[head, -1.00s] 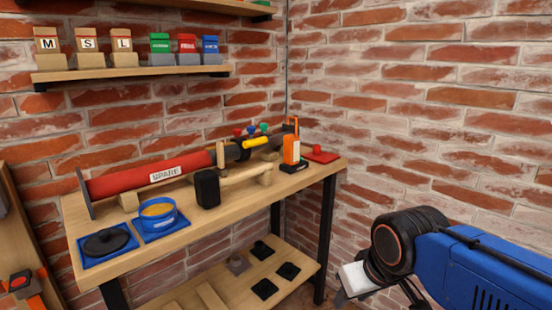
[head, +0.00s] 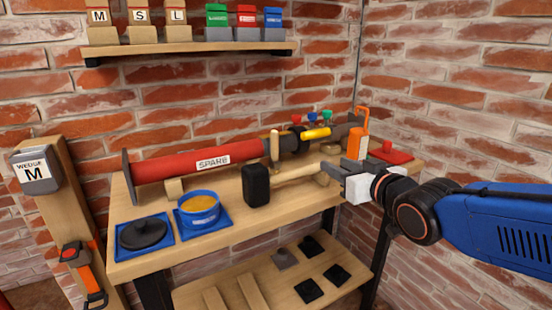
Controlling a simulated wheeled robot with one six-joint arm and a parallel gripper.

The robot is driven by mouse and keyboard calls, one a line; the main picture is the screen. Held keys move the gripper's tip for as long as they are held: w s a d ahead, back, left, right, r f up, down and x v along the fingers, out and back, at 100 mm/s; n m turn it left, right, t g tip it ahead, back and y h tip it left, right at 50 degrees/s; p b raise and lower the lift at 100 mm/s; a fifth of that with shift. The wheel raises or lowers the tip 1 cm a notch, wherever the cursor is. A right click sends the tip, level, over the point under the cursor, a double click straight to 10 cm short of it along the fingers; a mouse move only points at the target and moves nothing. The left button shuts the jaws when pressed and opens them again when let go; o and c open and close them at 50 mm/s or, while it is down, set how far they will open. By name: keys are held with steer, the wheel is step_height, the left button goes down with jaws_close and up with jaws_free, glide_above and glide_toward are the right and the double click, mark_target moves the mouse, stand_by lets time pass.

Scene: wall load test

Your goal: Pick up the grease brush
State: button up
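A slim upright wooden handle (head: 275,147) stands on the bench in front of the red SPARE tube; it may be the grease brush, but its lower end and bristles cannot be made out. A blue bowl of yellow grease (head: 200,207) sits at the bench's front left. My gripper (head: 338,175) is over the right part of the bench, pointing left, right of the handle.
A black-headed mallet (head: 256,186) lies near the bench middle, its handle reaching towards my gripper. The red SPARE tube (head: 190,163) runs along the back. An orange device (head: 358,142) stands behind my gripper. A black lid (head: 142,233) lies at left.

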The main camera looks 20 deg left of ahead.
steer(key=s+a+r+n+y, duration=0.2)
steer(key=a+r+y, duration=0.1)
steer(key=a, duration=0.5)
glide_toward(268, 139)
steer(key=shift+g, duration=0.3)
steer(key=w+a+r, duration=0.2)
steer(key=w, duration=0.1)
steer(key=shift+a, duration=0.2)
steer(key=shift+x, duration=3.2)
steer(key=shift+s+a+r, duration=0.1)
steer(key=shift+s, duration=0.1)
steer(key=shift+c, duration=0.6)
jaws_close()
